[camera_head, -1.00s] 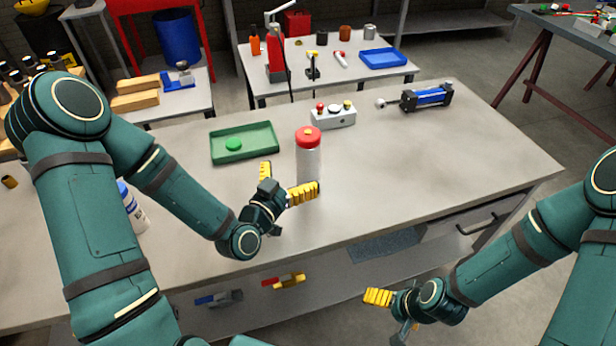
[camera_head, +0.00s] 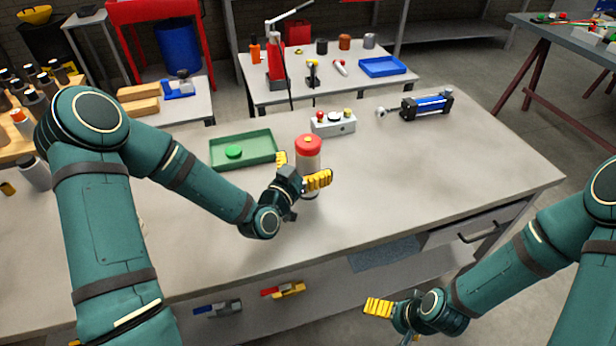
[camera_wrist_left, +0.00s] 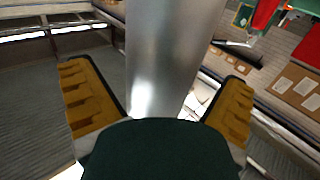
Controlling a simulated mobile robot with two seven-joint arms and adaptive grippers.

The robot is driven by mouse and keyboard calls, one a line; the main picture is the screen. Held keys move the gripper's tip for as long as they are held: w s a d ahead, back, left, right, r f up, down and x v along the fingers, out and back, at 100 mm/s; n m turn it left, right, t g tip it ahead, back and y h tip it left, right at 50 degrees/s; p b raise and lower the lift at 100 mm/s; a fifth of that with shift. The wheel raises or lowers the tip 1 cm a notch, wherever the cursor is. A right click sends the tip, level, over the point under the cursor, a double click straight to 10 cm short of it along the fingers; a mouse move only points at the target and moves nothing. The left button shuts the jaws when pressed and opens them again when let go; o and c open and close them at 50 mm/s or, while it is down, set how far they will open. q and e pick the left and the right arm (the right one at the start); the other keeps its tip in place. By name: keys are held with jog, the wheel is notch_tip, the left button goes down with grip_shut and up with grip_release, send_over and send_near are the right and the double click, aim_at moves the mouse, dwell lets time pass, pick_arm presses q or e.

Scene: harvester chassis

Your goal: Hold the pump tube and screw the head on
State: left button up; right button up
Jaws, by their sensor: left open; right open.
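I cannot tell how firmly the red piece sits. My left gripper (camera_head: 300,171) is open at the tube, its yellow fingers on either side of it and partly hiding its lower part. In the left wrist view, the tube (camera_wrist_left: 170,55) stands between the two spread fingers, with gaps visible. My right gripper (camera_head: 390,312) is open and empty in front of the bench, low at the right; one yellow finger shows clearly.
A green tray (camera_head: 265,139) with a green round piece (camera_head: 234,152) lies left of the tube. A button box (camera_head: 334,124) and a blue cylinder unit (camera_head: 427,105) stand behind to the right.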

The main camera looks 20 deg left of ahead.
aim_at(308, 139)
pick_arm(q)
jog(key=shift+w+d, duration=0.15)
jog(key=shift+w, duration=0.2)
jog(key=c, duration=1.4)
jog(key=shift+r, duration=0.1)
notch_tip(308, 139, up, 10)
jog(key=shift+r+p, duration=0.1)
jog(key=shift+p, duration=1)
